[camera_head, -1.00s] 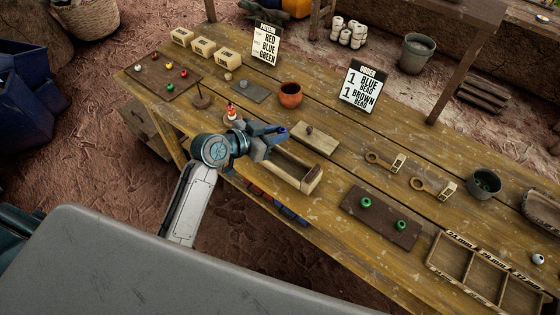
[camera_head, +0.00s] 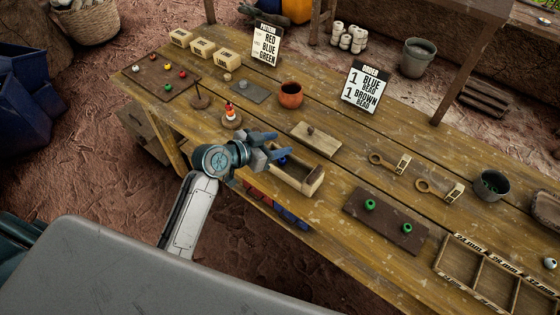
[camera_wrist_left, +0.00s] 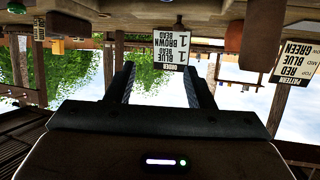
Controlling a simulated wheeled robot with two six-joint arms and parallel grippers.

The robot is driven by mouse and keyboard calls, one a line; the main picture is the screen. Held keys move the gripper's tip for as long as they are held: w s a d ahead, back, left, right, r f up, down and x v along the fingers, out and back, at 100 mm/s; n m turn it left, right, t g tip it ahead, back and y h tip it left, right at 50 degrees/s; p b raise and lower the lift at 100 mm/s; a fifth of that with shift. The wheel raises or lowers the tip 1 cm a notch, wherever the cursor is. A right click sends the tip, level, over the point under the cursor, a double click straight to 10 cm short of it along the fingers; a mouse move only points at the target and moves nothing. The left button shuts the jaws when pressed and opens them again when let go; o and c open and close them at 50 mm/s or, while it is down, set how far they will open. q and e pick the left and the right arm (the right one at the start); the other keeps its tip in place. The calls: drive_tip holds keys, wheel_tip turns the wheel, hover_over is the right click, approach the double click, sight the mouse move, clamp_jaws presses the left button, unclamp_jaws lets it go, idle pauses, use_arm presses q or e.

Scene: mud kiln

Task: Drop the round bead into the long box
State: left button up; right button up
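The long wooden box (camera_head: 315,183) lies near the front edge of the table, with its top open. A round blue bead (camera_head: 283,160) shows at the box's left end, partly hidden by my gripper; it appears to be inside. My left gripper (camera_head: 277,144) is over the box's left end with its fingers apart. The left wrist view also shows the gripper (camera_wrist_left: 160,80) open, with nothing between its fingers. A small brown bead (camera_head: 310,130) sits on a pale wooden board (camera_head: 322,141) behind the box. My right gripper is not in view.
An order card (camera_head: 365,87) reads one blue bead, one brown bead. A clay pot (camera_head: 290,95) and a peg with stacked beads (camera_head: 231,118) stand behind my gripper. A dark board (camera_head: 385,226) with two green rings lies right of the box.

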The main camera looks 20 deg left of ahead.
use_arm(q)
drive_tip(key=shift+s, duration=0.1)
drive_tip(key=b+v, duration=0.2)
drive_tip(key=v, duration=0.8)
drive_tip(key=shift+s+a, duration=0.2)
drive_tip(key=shift+a, duration=0.05)
drive_tip(key=shift+r, duration=0.1)
